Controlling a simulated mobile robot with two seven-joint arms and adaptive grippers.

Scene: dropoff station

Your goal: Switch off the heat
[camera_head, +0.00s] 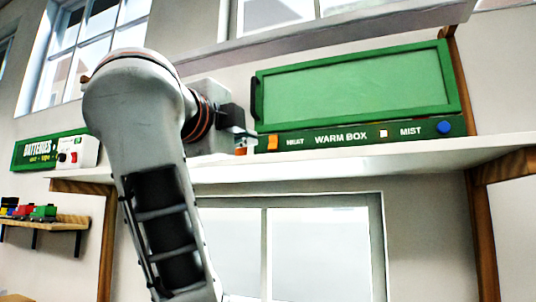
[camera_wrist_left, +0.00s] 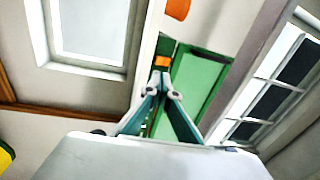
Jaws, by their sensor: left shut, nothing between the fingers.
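The green warm box (camera_head: 355,88) stands on the white shelf, with its door closed. Its front strip has an orange rocker switch (camera_head: 272,143) beside the word HEAT, at the left end. My left gripper (camera_head: 250,135) is just left of this switch, partly hidden by my wrist. In the left wrist view my left gripper (camera_wrist_left: 162,88) is shut and empty. Its tips point at a small orange piece (camera_wrist_left: 161,62) by the green box, seemingly the switch. I cannot tell whether they touch it. The switch's position is too small to read. My right gripper is not in view.
A pale switch (camera_head: 383,133) and a blue knob (camera_head: 445,127) flank the MIST label. The white shelf (camera_head: 330,158) runs under the box. A green batteries sign (camera_head: 35,150) and a white unit with a red button (camera_head: 85,152) are left.

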